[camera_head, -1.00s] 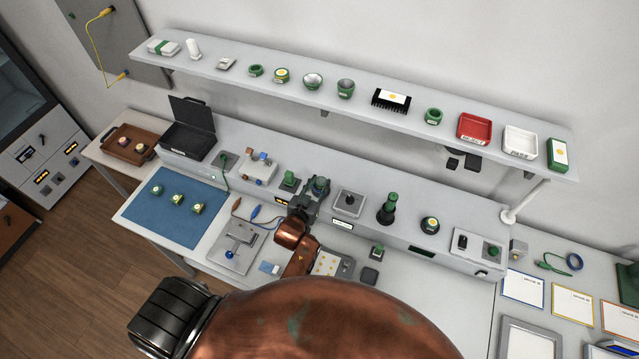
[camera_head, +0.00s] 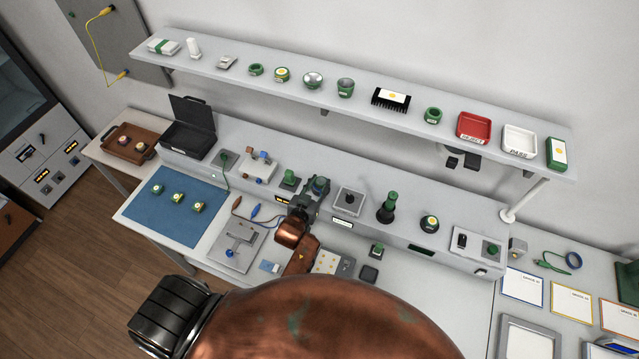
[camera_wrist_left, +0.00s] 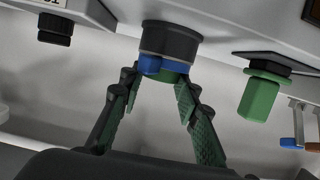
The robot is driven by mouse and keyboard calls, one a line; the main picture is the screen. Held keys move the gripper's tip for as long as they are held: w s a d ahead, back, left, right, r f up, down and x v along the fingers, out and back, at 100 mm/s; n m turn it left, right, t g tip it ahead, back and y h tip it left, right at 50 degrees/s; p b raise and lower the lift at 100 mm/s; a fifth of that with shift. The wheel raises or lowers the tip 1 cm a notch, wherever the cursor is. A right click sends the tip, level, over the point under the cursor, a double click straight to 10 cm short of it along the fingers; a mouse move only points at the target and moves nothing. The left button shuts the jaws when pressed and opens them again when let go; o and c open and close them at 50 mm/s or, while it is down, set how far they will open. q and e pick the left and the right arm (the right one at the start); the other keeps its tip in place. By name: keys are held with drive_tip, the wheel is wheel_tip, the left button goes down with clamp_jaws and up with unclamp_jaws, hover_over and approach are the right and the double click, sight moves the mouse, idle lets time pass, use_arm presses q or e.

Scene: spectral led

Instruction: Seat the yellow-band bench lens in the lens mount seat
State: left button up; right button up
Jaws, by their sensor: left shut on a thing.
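My left gripper (camera_head: 318,186) is over the raised bench shelf. My right gripper is not in view.
A green knob on a base (camera_head: 289,180) and a square plate with a black knob (camera_head: 348,201) flank the gripper closely. A green column (camera_head: 388,208) stands farther right. The upper shelf (camera_head: 370,115) overhangs behind. An open black case (camera_head: 188,138) is at left.

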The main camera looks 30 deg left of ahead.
use_arm(q)
drive_tip(key=shift+s+f, duration=0.25)
drive_tip(key=shift+f, duration=0.6)
drive_tip(key=shift+a+r+p, duration=0.1)
drive_tip(key=shift+r+p, duration=0.55)
drive_tip(key=shift+p, duration=0.2)
drive_tip(key=shift+w+r, duration=0.3)
drive_tip(key=shift+r, duration=0.05)
idle(0.6)
